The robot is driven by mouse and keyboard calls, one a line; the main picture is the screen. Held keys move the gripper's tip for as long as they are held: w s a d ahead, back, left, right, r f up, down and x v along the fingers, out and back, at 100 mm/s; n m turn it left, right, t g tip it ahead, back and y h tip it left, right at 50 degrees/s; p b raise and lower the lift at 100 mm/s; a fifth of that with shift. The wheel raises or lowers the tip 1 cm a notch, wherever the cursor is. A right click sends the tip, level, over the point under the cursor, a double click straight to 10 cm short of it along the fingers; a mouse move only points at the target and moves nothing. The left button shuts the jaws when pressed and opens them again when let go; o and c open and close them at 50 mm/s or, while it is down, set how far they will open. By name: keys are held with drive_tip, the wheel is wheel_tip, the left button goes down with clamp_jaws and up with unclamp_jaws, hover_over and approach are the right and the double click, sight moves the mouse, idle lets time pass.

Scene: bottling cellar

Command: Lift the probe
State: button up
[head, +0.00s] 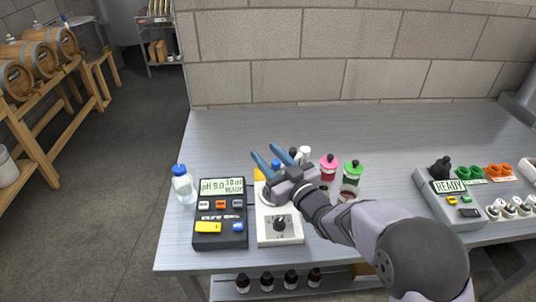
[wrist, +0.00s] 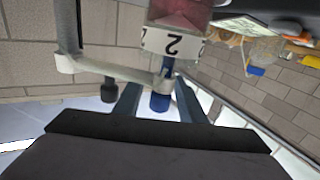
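The probe (wrist: 160,101) shows its blue top in the wrist view, below a slim clip arm (wrist: 115,70) on a grey post. In the head view a blue top (head: 276,164) shows between my gripper's fingers. My gripper (head: 265,151) has two blue fingers spread apart. In the wrist view the fingers (wrist: 159,103) stand on either side of the blue top, with a visible gap at each side. Behind it is a vessel (wrist: 172,42) with reddish contents and a white band marked 2. The probe's lower part is hidden.
A dark pH meter (head: 221,215) reading about 9.0 stands left of a white stirrer base (head: 278,228) with a black knob. A capped clear bottle (head: 183,187) is further left. Pink (head: 328,170) and green-capped (head: 351,178) bottles stand behind my arm. The back of the bench (head: 240,125) is clear.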

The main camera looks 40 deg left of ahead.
clamp_jaws()
drive_tip(key=shift+r+p, duration=0.7)
drive_tip(key=shift+r, duration=1.9)
unclamp_jaws()
drive_tip(key=shift+d, duration=0.15)
drive_tip(key=b+v, duration=0.2)
drive_tip(key=v, duration=0.5)
